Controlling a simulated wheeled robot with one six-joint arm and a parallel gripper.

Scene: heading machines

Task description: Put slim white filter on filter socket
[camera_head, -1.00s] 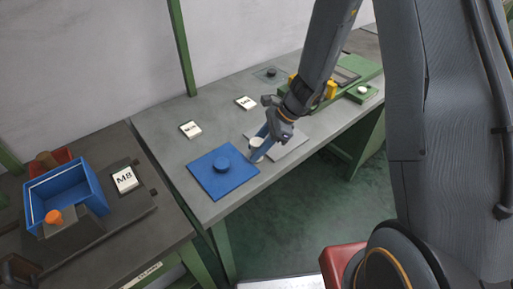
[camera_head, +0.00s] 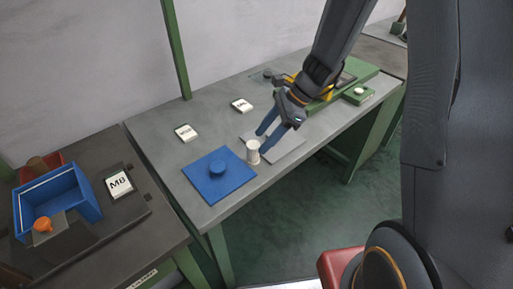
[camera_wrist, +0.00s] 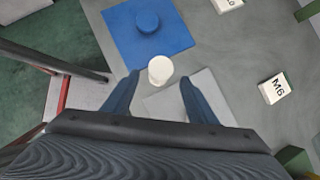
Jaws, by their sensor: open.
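The slim white filter (camera_head: 253,152) stands upright beside the right corner of a blue square plate (camera_head: 205,183) that has a round blue knob on it. In the wrist view the white filter (camera_wrist: 160,68) shows as a pale round top, between and slightly ahead of my fingertips. My gripper (camera_head: 261,143) is open, its two blue-grey fingers apart and pointing at the filter; it also shows in the wrist view (camera_wrist: 160,79). A flat grey plate (camera_head: 287,146) lies under and behind the fingers. I cannot tell which part is the filter socket, or whether the filter's base touches a plate.
Two white labelled blocks (camera_head: 186,132) (camera_head: 242,105) lie behind the blue plate. A green fixture (camera_head: 350,78) stands at the table's right end. On the left table are a blue bin (camera_head: 80,205) and an M8 block (camera_head: 119,185). The table's front edge is close to the filter.

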